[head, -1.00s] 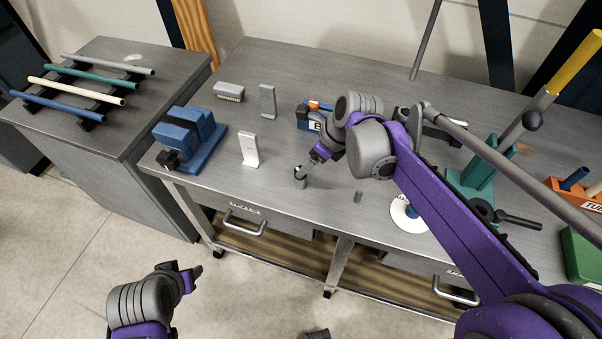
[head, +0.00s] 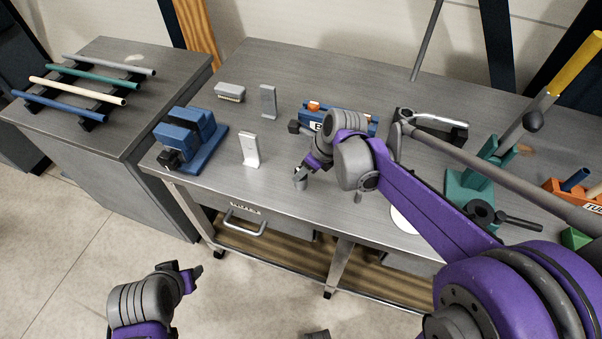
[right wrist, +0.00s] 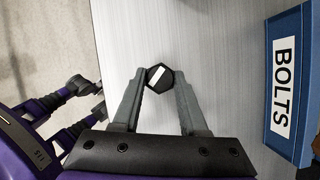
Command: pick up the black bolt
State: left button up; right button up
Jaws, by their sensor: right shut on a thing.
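The black bolt (right wrist: 159,77) shows in the right wrist view as a dark hexagonal head with a pale stripe across it. It sits between the fingertips of my right gripper (right wrist: 160,88), which is shut on it. In the head view my right gripper (head: 302,171) is low over the table's front part, and the bolt is hardly visible there. A small grey cylinder (head: 300,184) stands directly below the fingertips. I cannot tell whether the bolt is clear of it. My left gripper (head: 188,271) is open and empty, in front of the table over the floor.
A blue box labelled BOLTS (right wrist: 291,85) lies behind the right gripper. A blue vise (head: 190,140), a white stand (head: 249,150) and a grey stand (head: 268,102) are to its left. A green tool base (head: 468,192) stands right.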

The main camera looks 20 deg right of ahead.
grip_shut()
